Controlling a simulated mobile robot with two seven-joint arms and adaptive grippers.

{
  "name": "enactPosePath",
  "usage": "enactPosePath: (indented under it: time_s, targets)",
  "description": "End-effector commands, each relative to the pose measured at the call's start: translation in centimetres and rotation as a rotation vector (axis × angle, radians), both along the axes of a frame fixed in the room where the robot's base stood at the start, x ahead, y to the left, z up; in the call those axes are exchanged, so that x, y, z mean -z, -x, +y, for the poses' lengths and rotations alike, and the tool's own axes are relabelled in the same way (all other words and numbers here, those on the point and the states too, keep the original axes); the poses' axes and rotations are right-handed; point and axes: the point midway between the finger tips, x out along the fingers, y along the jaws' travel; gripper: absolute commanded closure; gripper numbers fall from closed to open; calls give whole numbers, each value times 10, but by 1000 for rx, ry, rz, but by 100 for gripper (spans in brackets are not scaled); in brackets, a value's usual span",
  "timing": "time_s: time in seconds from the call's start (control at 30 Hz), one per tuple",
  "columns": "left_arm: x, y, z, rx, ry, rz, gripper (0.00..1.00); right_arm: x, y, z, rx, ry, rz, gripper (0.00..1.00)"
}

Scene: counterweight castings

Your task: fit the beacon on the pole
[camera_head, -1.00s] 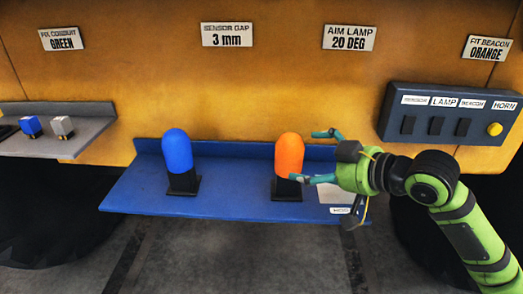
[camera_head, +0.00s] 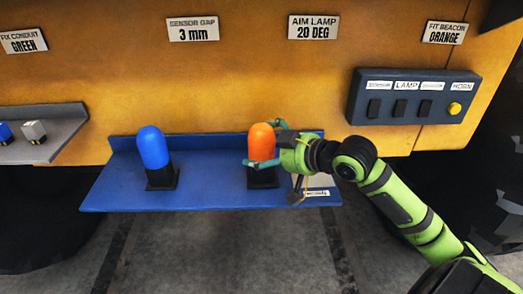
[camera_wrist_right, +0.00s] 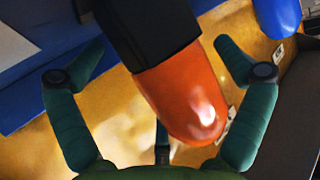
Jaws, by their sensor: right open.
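The orange beacon (camera_head: 261,143) stands upright on a black base (camera_head: 262,177) on the blue shelf (camera_head: 215,195). The blue beacon (camera_head: 153,148) stands upright on its own black base to the left. My right gripper (camera_head: 265,144) is open, reaching in from the right, with its teal fingers on either side of the orange beacon. In the right wrist view the orange beacon (camera_wrist_right: 182,98) lies between the two spread fingers, with visible gaps on both sides. No pole can be made out. My left gripper is out of view.
A dark control box (camera_head: 410,97) with switches and a yellow button is on the orange wall at right. A grey shelf (camera_head: 55,142) at left holds small blue and white pieces. Labels, including "FIT BEACON ORANGE" (camera_head: 445,31), line the wall. The blue shelf between the beacons is clear.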

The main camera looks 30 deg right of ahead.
Motion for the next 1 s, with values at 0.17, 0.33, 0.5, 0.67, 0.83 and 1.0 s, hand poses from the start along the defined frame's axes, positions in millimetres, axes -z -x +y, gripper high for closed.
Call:
enactPosePath:
  time_s: [0.17,0.33,0.5,0.67,0.83,1.0]
  targets:
    - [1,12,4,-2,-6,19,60,0,0,0,0,0,0,28]
    - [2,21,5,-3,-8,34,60,1,0,0,-1,-1,1,62]
    - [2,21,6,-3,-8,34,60,0,0,0,0,0,-1,62]
    - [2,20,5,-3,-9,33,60,-3,0,0,0,0,-2,62]
    - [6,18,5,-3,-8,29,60,-16,0,0,-1,4,-6,62]
    - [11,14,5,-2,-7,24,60,-41,0,0,-1,5,-10,62]
